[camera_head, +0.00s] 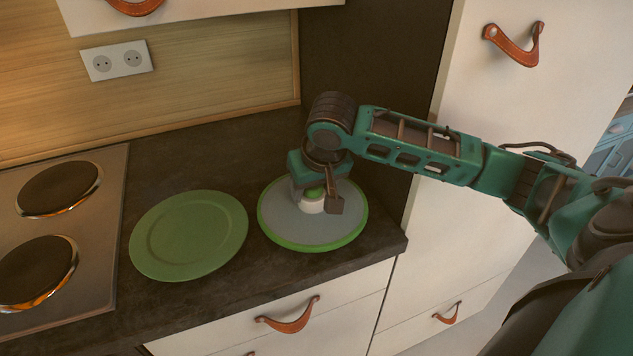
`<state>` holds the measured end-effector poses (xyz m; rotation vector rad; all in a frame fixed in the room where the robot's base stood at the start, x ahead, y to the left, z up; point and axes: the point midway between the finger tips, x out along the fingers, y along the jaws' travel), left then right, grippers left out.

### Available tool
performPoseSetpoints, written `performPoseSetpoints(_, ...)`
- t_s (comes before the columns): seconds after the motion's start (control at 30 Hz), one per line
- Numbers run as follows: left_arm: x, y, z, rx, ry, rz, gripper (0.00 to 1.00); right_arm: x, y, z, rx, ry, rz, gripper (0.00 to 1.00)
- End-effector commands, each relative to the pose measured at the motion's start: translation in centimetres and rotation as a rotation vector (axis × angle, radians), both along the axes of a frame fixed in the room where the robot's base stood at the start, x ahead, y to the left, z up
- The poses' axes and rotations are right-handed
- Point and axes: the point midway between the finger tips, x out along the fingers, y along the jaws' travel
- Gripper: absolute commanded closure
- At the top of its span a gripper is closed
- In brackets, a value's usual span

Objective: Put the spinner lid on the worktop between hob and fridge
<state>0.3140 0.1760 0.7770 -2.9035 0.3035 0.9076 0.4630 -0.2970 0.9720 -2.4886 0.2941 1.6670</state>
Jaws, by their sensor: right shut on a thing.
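The spinner lid (290,231) is a grey, see-through-looking disc with a green rim and a white and green knob at its centre. It is at the right end of the dark worktop (225,302), between the hob (97,262) and the tall white fridge front (497,92). It appears to lie flat on the worktop or just above it; I cannot tell which. My right gripper (318,201) comes down from above and is shut on the lid's knob, partly hiding it. My left gripper is not in view.
A green plate (189,235) lies between the hob and the lid, close to the lid's left edge. A dark side panel (385,100) rises behind the lid. Bare worktop shows along the back and front edge. Drawers with leather pulls (288,317) are below.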

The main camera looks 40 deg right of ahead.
Motion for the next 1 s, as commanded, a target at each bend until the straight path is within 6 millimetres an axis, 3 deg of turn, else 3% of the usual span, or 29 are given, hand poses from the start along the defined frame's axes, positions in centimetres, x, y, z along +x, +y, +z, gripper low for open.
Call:
performPoseSetpoints(0.4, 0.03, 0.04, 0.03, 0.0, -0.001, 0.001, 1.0, -0.15, 0.26, -0.71, 0.001, -0.002, -0.001, 1.0)
performPoseSetpoints(0.43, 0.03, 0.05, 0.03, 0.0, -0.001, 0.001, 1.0, -0.17, 0.26, -0.75, 0.0, -0.001, -0.001, 0.43)
performPoseSetpoints(0.7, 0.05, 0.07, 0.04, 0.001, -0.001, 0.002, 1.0, -0.16, 0.24, -0.72, 0.0, -0.001, -0.001, 0.19)
performPoseSetpoints(1.0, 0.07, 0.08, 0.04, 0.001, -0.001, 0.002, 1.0, -0.19, 0.26, -0.17, 0.0, -0.004, 0.0, 0.19)
